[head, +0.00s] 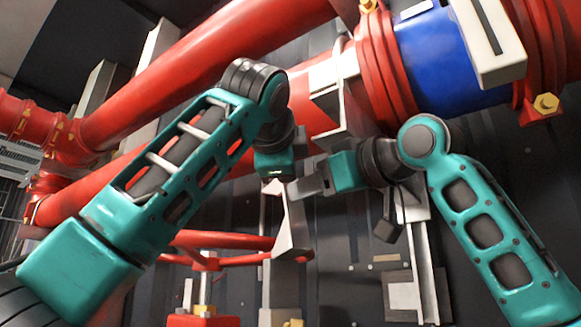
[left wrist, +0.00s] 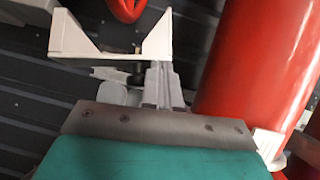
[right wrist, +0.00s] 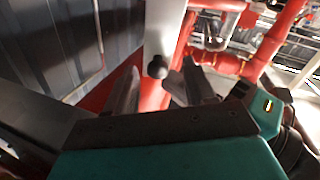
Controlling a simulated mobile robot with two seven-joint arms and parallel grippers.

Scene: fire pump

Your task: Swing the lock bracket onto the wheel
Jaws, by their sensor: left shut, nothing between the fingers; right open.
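The red wheel (head: 220,250) is low in the middle of the head view, and part of its rim (left wrist: 125,8) shows at the top of the left wrist view. The pale lock bracket (head: 291,230) stands at the wheel's right side. In the left wrist view the bracket (left wrist: 80,48) has an angular, open-sided shape. My left gripper (left wrist: 163,85) is shut and empty close below it; contact is unclear. My right gripper (head: 302,184) is open above the bracket. In the right wrist view a dark knob (right wrist: 157,67) on a pale part shows between its spread fingers, apparently beyond the tips.
Large red pipes (head: 200,65) cross behind my arms, with a blue section (head: 433,52) at top right. A red pipe (left wrist: 260,65) stands close right of my left gripper. The dark ribbed wall (head: 340,240) lies behind. My two hands are close together.

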